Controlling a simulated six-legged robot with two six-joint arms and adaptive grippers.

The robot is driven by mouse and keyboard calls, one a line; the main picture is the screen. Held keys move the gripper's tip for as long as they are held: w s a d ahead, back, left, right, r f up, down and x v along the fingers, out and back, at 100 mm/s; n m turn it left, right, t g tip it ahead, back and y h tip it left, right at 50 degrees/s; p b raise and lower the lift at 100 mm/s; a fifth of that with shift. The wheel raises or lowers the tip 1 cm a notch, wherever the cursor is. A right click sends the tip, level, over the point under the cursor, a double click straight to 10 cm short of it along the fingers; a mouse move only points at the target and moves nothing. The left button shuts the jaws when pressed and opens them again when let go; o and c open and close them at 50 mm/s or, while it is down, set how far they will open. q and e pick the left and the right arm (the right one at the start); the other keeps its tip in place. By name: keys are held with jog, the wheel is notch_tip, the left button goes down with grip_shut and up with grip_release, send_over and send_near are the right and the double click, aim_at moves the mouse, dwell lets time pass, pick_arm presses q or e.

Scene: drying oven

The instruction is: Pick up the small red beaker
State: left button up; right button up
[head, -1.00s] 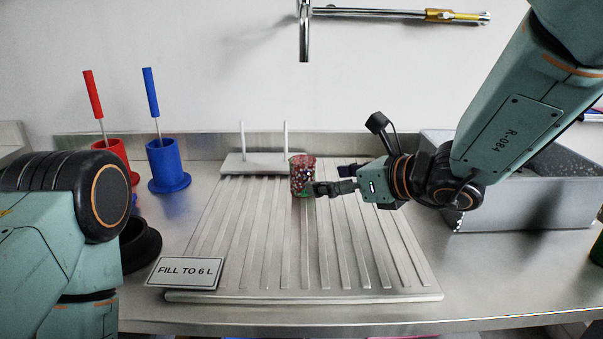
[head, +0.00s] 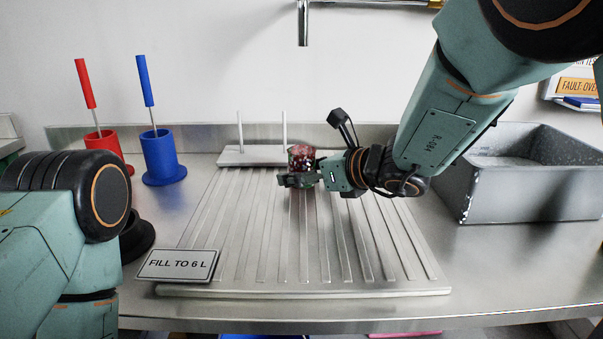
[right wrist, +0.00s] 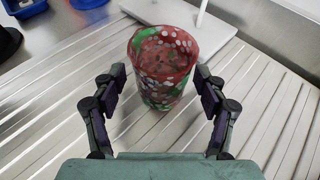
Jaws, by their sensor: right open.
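The small red beaker (head: 301,156), red with green patches and pale dots, stands upright on the ribbed metal drainboard. In the right wrist view the beaker (right wrist: 162,62) stands ahead of and partly between the spread fingers, with visible gaps on both sides. My right gripper (head: 297,180) is open and empty; in the head view it covers the beaker's lower part. The right gripper's fingers also show in the right wrist view (right wrist: 158,95). My left arm comes in at the lower left of the head view, but its gripper is out of sight.
A metal base with two upright pegs (head: 250,156) stands just behind the beaker. Red (head: 104,143) and blue (head: 161,157) holders with rods stand at the left. A "FILL TO 6 L" sign (head: 180,265) lies at the front left. A grey basin (head: 530,195) is at the right.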

jog(key=shift+d, duration=0.1)
jog(key=shift+c, duration=0.2)
jog(key=c, duration=1.2)
jog(key=shift+r, duration=0.15)
notch_tip(320, 180, up, 14)
jog(key=p, duration=0.7)
